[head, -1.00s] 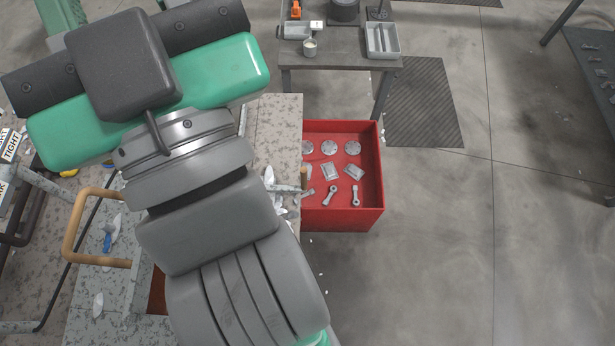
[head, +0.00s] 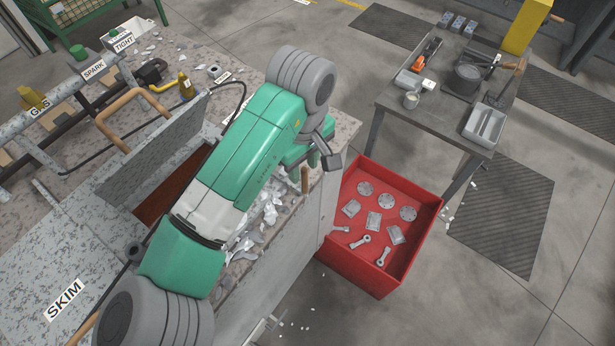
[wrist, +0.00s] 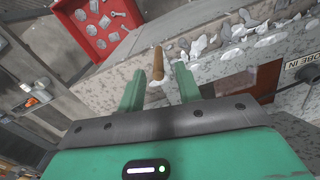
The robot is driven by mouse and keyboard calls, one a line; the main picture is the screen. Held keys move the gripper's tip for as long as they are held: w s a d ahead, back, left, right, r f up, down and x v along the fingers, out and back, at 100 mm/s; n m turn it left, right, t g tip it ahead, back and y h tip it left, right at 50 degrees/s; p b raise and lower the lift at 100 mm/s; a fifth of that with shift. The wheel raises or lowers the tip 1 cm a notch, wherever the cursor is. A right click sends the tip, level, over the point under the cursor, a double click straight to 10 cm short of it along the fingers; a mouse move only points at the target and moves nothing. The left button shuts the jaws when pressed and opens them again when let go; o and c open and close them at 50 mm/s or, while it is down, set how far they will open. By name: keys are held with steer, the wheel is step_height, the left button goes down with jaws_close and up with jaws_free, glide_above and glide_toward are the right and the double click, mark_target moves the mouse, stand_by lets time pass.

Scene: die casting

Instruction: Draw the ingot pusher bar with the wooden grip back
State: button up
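The wooden grip (head: 305,180) of the ingot pusher bar stands upright at the bench edge beside the red bin in the head view. In the wrist view the grip (wrist: 158,62) lies ahead, between the lines of my two fingers, with clear space on both sides. My gripper (wrist: 160,80) is open and empty, its green fingers spread apart. I cannot tell how far the grip is from the fingertips. The bar itself is mostly hidden by my arm and the scattered pale metal pieces.
An open furnace hatch with a raised lid (head: 150,150) is at left. A dark table (head: 420,112) stands behind the bin.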

mark_target(304, 178)
step_height(304, 178, down, 5)
steer(key=shift+d, duration=0.1)
jaws_close()
